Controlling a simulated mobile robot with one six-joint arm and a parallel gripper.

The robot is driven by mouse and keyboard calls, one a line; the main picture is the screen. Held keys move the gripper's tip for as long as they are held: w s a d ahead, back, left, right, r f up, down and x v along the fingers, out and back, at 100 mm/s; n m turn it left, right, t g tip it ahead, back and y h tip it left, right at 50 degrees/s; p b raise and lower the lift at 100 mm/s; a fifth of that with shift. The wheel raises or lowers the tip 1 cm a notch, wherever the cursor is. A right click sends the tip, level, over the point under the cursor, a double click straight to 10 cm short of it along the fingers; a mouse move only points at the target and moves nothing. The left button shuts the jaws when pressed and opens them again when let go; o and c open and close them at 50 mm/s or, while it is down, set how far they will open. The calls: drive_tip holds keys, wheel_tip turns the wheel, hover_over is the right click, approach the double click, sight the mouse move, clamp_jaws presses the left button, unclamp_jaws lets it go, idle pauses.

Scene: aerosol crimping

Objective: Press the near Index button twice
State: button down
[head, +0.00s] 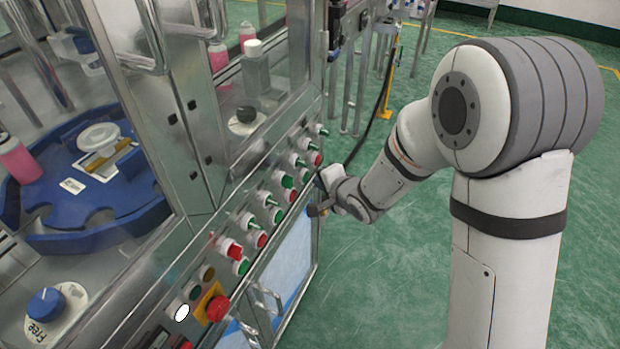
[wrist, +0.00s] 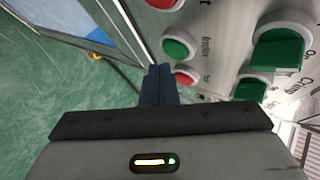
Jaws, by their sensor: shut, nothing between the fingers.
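My gripper (wrist: 160,72) is shut and empty, its dark fingertips close together beside the button panel. In the wrist view a green button (wrist: 180,46) sits just up and right of the fingertips, with a label beside it that seems to read "Index". A red button (wrist: 187,77) is right beside the fingertips. I cannot tell whether the fingers touch the panel. In the head view my gripper (head: 318,209) is at the panel's outer edge, by the middle of the button rows. The labels are too small to read there, so I cannot tell which is the near Index button.
The sloping metal panel carries several green and red buttons and switches, with a red emergency stop (head: 217,308) at its near end. Metal handles (head: 262,310) stick out below it. Behind glass is a blue turntable (head: 100,235). The green floor (head: 380,290) is open.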

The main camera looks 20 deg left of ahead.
drive_tip(key=shift+a, duration=0.15)
drive_tip(key=shift+w+a, duration=0.1)
drive_tip(key=shift+a, duration=0.2)
drive_tip(key=shift+a, duration=0.4)
idle(0.6)
drive_tip(key=shift+d, duration=0.1)
drive_tip(key=shift+d+p, duration=0.35)
drive_tip(key=shift+d, duration=0.4)
drive_tip(key=shift+s+d+p, duration=0.15)
drive_tip(key=shift+d+p, duration=0.2)
drive_tip(key=shift+d, duration=0.9)
drive_tip(key=shift+s+d+p, duration=0.1)
drive_tip(key=shift+d+p, duration=0.2)
drive_tip(key=shift+d, duration=0.95)
